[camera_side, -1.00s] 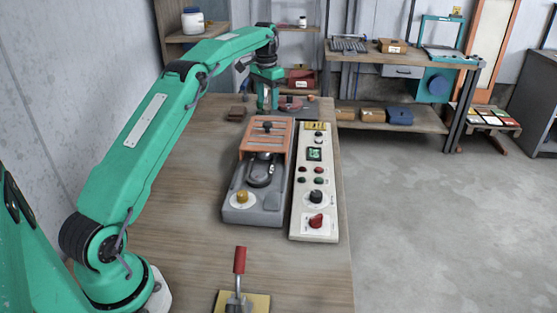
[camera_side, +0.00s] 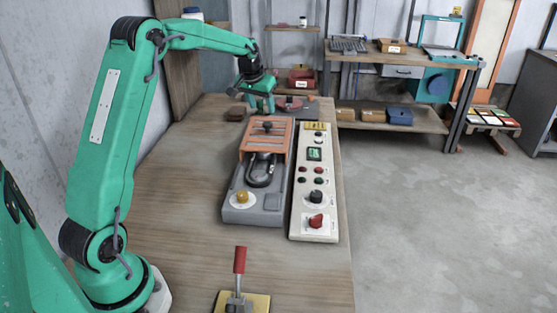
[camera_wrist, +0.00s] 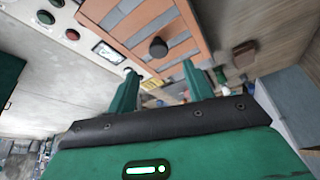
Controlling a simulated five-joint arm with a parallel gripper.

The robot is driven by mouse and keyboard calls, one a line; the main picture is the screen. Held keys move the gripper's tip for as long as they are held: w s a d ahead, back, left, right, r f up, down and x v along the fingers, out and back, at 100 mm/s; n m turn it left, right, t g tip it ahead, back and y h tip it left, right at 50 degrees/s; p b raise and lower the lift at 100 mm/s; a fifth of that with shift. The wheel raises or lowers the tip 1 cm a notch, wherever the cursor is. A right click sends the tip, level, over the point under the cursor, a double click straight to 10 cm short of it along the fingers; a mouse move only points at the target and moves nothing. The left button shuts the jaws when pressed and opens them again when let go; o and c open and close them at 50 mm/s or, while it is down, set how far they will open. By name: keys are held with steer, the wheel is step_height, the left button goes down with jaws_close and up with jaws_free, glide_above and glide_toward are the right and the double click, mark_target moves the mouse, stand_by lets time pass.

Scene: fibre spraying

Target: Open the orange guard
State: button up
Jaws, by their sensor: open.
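The orange guard (camera_side: 249,140) is a slatted cover with a dark round knob (camera_side: 267,126). It sits over the far half of a grey machine base (camera_side: 240,207). A dark curved part (camera_side: 262,172) shows at its near edge. In the wrist view the orange guard (camera_wrist: 187,15) fills the top centre, with its knob (camera_wrist: 158,47) just beyond my fingertips. My gripper (camera_wrist: 160,77) is open, with its two green fingers apart and nothing between them. In the side view my gripper (camera_side: 263,104) is just behind the guard's far end. Contact cannot be told.
A cream control panel (camera_side: 300,215) with buttons and knobs stands right beside the machine. A red-handled toggle clamp (camera_side: 239,262) is at the bench's near edge. A small brown block (camera_side: 235,114) lies left of my gripper. The left bench top (camera_side: 180,190) is clear.

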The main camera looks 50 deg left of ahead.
mark_target(267, 123)
steer(key=shift+f, duration=0.1)
steer(key=shift+x, duration=3.8)
steer(key=shift+w, duration=0.1)
jaws_close()
